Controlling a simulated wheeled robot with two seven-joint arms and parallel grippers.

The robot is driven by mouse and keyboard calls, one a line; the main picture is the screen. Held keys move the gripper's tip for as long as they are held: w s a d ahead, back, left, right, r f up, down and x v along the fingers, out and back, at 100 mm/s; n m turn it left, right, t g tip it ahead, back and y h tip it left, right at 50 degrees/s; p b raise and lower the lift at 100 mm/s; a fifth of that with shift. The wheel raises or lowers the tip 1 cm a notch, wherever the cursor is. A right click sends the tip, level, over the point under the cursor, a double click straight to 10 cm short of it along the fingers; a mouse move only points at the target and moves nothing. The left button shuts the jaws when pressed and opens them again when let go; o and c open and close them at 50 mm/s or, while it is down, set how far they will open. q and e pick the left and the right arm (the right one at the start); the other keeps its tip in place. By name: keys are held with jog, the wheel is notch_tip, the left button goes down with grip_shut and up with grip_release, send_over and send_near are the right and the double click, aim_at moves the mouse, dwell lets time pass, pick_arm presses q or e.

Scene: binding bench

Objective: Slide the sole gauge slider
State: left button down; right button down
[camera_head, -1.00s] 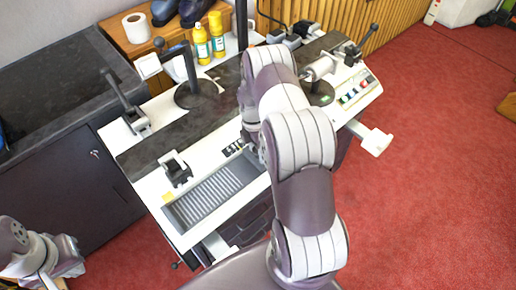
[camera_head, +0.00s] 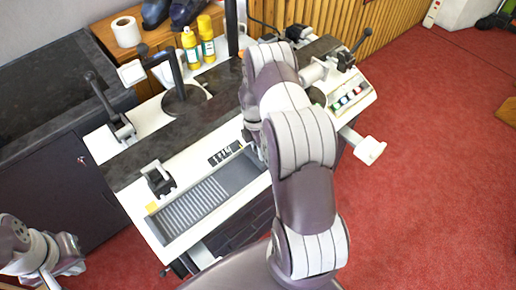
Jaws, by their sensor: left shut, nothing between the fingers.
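The bench (camera_head: 108,180) has a white top with a dark strip. Along its front edge are a grey ribbed recess (camera_head: 195,205) and a small black panel with white marks (camera_head: 225,153). A black block with a lever (camera_head: 158,178) stands behind the recess. I cannot tell which part is the sole gauge slider; my right arm covers part of the bench. My left gripper (camera_head: 47,279) is at the bottom left corner, shut and empty, clear of the bench. My right arm reaches up the middle over the bench; its gripper is hidden behind its links.
A black post with a disc base (camera_head: 184,99), yellow bottles (camera_head: 190,48) and a paper roll (camera_head: 126,31) stand towards the back. A lever (camera_head: 103,97) rises at the left end. A white handle (camera_head: 370,150) sticks out at right. Red floor (camera_head: 440,160) is clear there.

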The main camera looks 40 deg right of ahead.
jog(key=shift+w+d+r, duration=0.1)
jog(key=shift+w+r, duration=0.1)
jog(key=c, duration=0.9)
grip_release()
jog(key=shift+d, duration=0.1)
jog(key=shift+o, duration=0.7)
jog(key=shift+s+d+f, duration=0.15)
jog(key=shift+s+d, duration=0.05)
jog(key=shift+d, duration=0.15)
jog(key=shift+w+a, duration=0.1)
jog(key=shift+a, duration=0.15)
pick_arm(q)
jog(key=shift+d+r, duration=0.2)
jog(key=shift+d, duration=0.05)
pick_arm(e)
notch_tip(320, 180, up, 12)
jog(key=w, duration=0.2)
jog(key=shift+d+r, duration=0.25)
jog(key=shift+d, duration=0.1)
jog(key=shift+w, duration=0.1)
